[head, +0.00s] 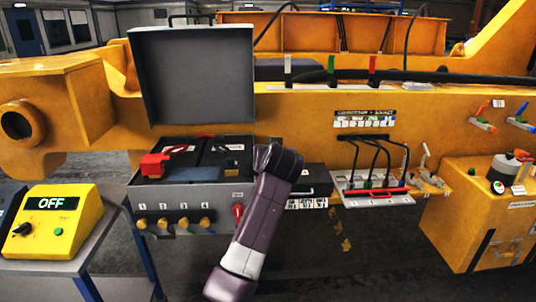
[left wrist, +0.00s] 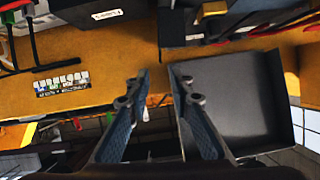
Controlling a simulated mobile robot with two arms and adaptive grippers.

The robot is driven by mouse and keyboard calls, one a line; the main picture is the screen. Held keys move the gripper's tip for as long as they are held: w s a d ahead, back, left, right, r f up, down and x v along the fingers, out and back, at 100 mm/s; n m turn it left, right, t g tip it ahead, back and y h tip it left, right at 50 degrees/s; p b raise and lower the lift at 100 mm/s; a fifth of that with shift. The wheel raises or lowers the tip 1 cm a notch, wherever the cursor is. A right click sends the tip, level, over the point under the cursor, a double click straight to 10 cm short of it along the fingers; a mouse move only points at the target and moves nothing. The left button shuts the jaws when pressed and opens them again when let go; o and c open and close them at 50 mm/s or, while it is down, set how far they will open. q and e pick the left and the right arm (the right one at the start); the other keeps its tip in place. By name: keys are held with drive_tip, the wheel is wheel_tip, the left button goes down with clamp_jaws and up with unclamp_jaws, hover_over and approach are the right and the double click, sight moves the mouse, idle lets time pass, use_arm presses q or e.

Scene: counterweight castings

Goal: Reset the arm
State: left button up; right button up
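My arm (head: 262,215) rises from the bottom middle of the head view, its far end in front of the open grey box (head: 185,200). Its gripper is hidden in that view. In the left wrist view my left gripper (left wrist: 160,73) is open, its two fingers apart with nothing between them. That view is upside down, with the box's raised lid (left wrist: 245,105) behind and right of the fingers and the label strip (left wrist: 62,84) at left. My right gripper is in neither view.
A yellow OFF console (head: 52,225) stands at left. The box has a red clamp (head: 153,165) inside and several yellow knobs in front. A cabled panel (head: 372,190) and a yellow cabinet (head: 475,215) are at right. A large yellow casting (head: 290,115) spans behind.

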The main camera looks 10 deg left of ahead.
use_arm(q)
drive_tip(key=shift+s+d+r, duration=0.1)
drive_tip(key=shift+s, duration=0.2)
drive_tip(key=s+f+m+g+h, duration=0.15)
drive_tip(key=s+f, duration=0.25)
drive_tip(key=f, duration=1)
drive_tip(key=s+f+m+g+h, duration=0.15)
drive_tip(key=s+f, duration=0.25)
drive_tip(key=f, duration=1.1)
drive_tip(key=s+f+m+g, duration=0.1)
drive_tip(key=s+f+g, duration=0.15)
drive_tip(key=f, duration=1.15)
drive_tip(key=s+a+f+g+h, duration=0.1)
drive_tip(key=s+f+g, duration=0.1)
drive_tip(key=s+f, duration=1.7)
drive_tip(key=s+a+f+g, duration=0.1)
drive_tip(key=s+f, duration=0.4)
drive_tip(key=s, duration=0.8)
drive_tip(key=s+a+f+g, duration=0.2)
drive_tip(key=s+f, duration=0.3)
drive_tip(key=s, duration=0.9)
drive_tip(key=s+a+f+g, duration=0.1)
drive_tip(key=s+a+f, duration=0.2)
drive_tip(key=s, duration=1.1)
wheel_tip(320, 180, down, 2)
drive_tip(key=shift+f+m, duration=0.15)
drive_tip(key=shift+m, duration=0.15)
